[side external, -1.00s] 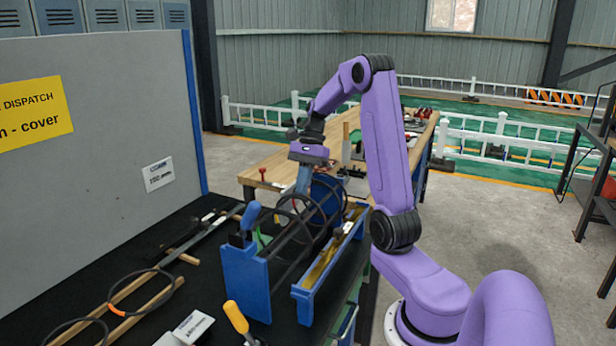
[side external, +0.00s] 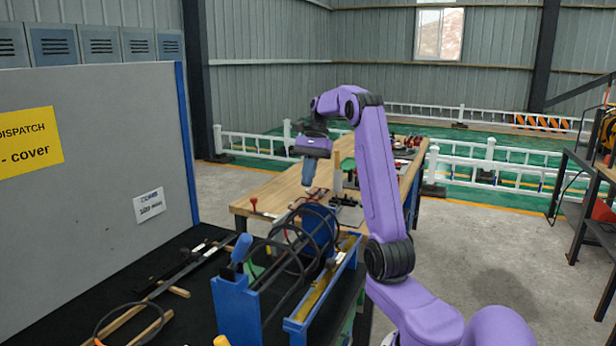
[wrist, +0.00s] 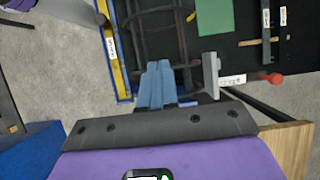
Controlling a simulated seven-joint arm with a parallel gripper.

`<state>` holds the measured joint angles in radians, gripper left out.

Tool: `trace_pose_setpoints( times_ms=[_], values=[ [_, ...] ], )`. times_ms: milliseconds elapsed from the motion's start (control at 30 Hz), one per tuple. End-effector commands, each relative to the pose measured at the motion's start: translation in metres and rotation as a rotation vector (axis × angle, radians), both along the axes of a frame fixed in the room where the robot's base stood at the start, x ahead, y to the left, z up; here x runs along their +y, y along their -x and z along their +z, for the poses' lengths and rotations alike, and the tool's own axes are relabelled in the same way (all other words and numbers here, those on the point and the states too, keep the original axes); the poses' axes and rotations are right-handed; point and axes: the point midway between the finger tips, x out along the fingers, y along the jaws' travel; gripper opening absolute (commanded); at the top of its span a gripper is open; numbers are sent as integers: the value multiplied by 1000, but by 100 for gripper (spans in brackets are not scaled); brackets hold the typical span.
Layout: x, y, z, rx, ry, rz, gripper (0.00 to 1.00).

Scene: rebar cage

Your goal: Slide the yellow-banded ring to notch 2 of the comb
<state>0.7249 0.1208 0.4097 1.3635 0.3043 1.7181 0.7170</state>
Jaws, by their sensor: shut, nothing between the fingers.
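The blue cage stand (side external: 238,305) holds dark long rods with several dark rings (side external: 275,262) around them. In the wrist view a small yellow band (wrist: 190,17) shows on one ring (wrist: 184,45), right of the middle of the cage. A yellow strip (side external: 325,277) runs along the blue rail on the cage's right side; it also shows in the wrist view (wrist: 112,50). I cannot make out comb notches or their numbers. My gripper (side external: 307,184) hangs above the far end of the cage, apart from the rings. Its blue fingers (wrist: 155,82) are shut and empty.
A grey upright piece (wrist: 211,75) and a red-knobbed clamp (wrist: 274,78) are near my fingers. A wooden table (side external: 270,192) stands behind.

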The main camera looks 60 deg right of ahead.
Motion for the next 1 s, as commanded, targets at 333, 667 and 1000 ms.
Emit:
trace_pose_setpoints(
  times_ms=[333,667,1000],
  values=[
    [-7,-7,-2,1,0,2,0],
    [11,-6,-38,3,-1,1,0],
    [37,-6,-89,4,-2,2,0]
  ],
)
